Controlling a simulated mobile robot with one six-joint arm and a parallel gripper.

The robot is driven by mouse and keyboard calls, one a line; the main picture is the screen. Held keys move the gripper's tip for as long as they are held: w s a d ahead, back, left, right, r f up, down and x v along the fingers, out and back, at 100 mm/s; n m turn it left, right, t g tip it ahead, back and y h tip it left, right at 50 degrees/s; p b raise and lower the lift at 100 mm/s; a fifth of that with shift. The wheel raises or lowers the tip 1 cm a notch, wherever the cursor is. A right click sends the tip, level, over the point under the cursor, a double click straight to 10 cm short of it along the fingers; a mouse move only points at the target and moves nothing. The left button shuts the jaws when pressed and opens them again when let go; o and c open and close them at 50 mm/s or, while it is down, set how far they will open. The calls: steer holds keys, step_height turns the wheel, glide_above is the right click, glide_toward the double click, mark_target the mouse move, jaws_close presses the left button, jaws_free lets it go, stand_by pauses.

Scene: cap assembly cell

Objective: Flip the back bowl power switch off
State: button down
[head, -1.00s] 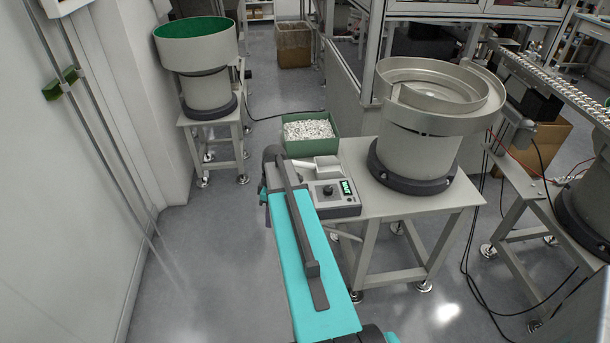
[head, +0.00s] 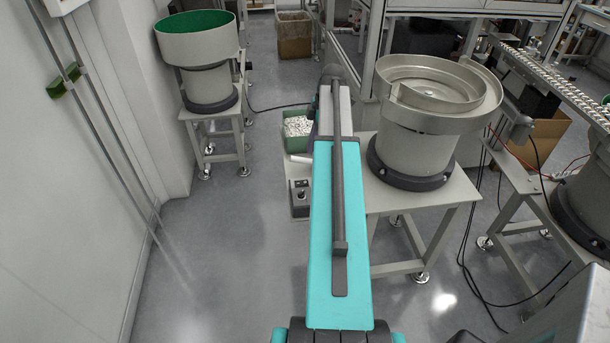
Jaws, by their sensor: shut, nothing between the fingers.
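A steel vibratory bowl feeder (head: 412,145) stands on a pale table to the right of my arm. A green-lined bowl feeder (head: 198,75) stands on its own stand at the back left. Which of them is the back bowl is not marked. A grey control box (head: 299,199) with a dark knob sits at the left edge of the pale table. My teal arm covers most of this box, including its display. Its switch cannot be made out. My arm reaches forward over the table edge, and my gripper is not visible.
A green bin of small white parts (head: 297,143) is behind the control box, partly covered by my arm. The pale table (head: 388,203) is bare in front of the steel bowl. Cables (head: 470,255) hang at the right. The floor (head: 215,260) at left is clear.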

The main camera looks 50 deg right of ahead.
steer(key=shift+f, duration=0.1)
steer(key=p, duration=0.4)
glide_above(304, 182)
steer(key=shift+s+f, duration=0.15)
steer(key=shift+f, duration=4.7)
steer(key=shift+s+d+f+p, duration=0.15)
steer(key=shift+f+p, duration=0.2)
steer(key=shift+f, duration=0.6)
steer(key=shift+d+f+p, duration=0.1)
steer(key=shift+f+p, duration=0.25)
steer(key=shift+f, duration=0.6)
